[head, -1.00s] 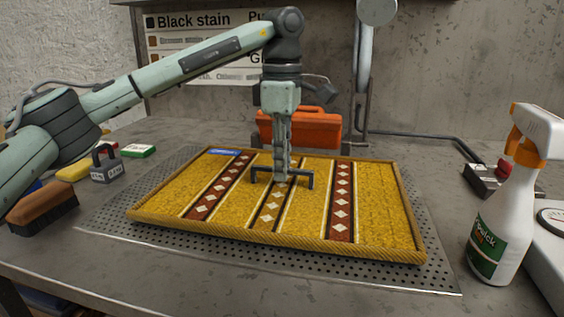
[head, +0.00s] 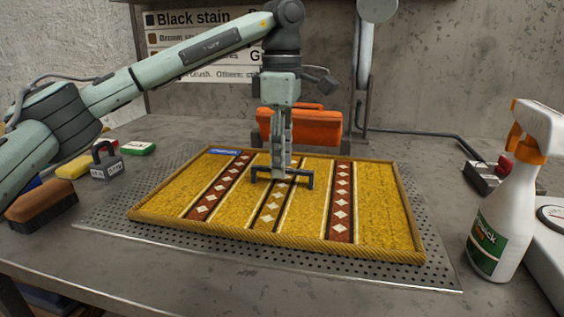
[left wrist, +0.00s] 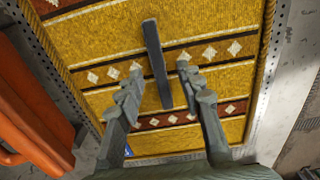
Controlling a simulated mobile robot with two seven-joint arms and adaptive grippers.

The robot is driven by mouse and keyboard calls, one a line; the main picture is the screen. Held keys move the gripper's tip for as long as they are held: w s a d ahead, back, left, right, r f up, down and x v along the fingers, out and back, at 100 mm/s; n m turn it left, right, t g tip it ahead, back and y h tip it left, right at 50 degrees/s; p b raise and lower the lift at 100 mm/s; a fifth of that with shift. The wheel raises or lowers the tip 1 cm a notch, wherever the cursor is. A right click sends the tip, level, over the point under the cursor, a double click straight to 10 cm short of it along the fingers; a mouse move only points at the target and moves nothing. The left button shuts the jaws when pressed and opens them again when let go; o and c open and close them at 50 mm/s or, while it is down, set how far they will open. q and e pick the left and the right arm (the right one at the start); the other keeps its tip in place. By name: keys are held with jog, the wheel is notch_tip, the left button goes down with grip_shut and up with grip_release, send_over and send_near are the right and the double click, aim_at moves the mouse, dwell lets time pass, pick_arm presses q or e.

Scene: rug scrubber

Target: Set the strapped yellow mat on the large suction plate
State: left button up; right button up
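The yellow mat (head: 385,220) has a braided rim, patterned dark red bands and a blue label. It lies on the large perforated grey suction plate (head: 330,270), which shows around its edges. A dark strap-like handle (head: 310,180) stands up from the mat's middle. My left gripper (head: 278,176) points straight down at this handle. In the left wrist view its two fingers (left wrist: 159,68) are apart, one on each side of the dark handle bar (left wrist: 154,50), with gaps between. My right gripper is not in view.
A spray bottle (head: 500,220) stands at the right. A brush (head: 42,207), a yellow sponge (head: 72,167), a grey weight (head: 106,163) and a green-white box (head: 137,149) are at the left. The front table strip is clear.

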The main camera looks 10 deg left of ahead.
pick_arm(q)
notch_tip(320, 180, up, 11)
dwell(0.5)
jog(key=shift+p, duration=0.45)
